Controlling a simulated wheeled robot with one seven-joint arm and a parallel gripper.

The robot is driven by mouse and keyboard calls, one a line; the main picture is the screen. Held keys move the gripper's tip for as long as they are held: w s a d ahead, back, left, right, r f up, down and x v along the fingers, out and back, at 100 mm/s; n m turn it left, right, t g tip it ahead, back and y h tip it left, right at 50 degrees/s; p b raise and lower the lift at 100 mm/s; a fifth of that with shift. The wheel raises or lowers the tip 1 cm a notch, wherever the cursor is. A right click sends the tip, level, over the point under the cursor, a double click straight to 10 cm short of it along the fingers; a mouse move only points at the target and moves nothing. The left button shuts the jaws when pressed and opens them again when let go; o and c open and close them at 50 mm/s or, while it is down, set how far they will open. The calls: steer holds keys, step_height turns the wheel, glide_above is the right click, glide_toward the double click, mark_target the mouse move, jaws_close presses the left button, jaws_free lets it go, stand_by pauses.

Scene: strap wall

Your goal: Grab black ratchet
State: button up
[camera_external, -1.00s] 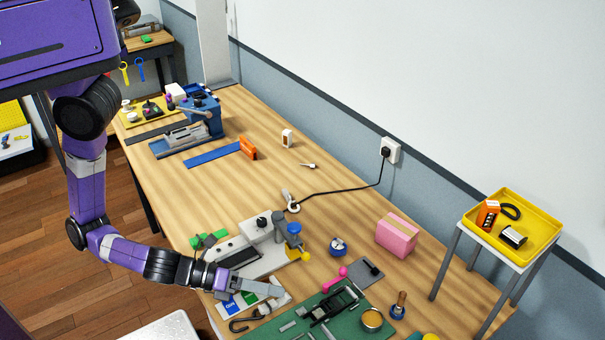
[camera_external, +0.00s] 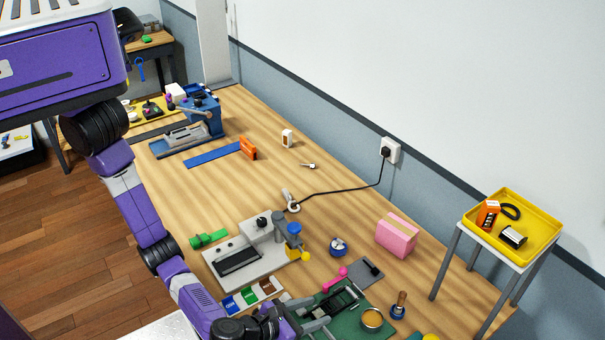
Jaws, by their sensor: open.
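A black ratchet (camera_external: 344,298) lies on the green mat (camera_external: 352,322) near the front edge of the table. My gripper (camera_external: 322,314) is open, with its grey fingers over the left part of the mat, just left of the ratchet. Part of the ratchet's near end is hard to tell from the fingers. I cannot tell whether a finger touches it. My arm hides the left part of the mat.
A grey sealing machine (camera_external: 250,258) stands left of the mat, with coloured cards (camera_external: 250,295) in front. A tan tin (camera_external: 372,318), a wooden-handled stamp (camera_external: 398,305) and a pink-handled tool (camera_external: 338,274) are close by. A pink box (camera_external: 397,236) stands further back.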

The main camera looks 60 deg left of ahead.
mark_target(327, 307)
steer(key=x, duration=0.5)
steer(key=shift+r, duration=0.1)
steer(key=shift+c, duration=0.2)
jaws_close()
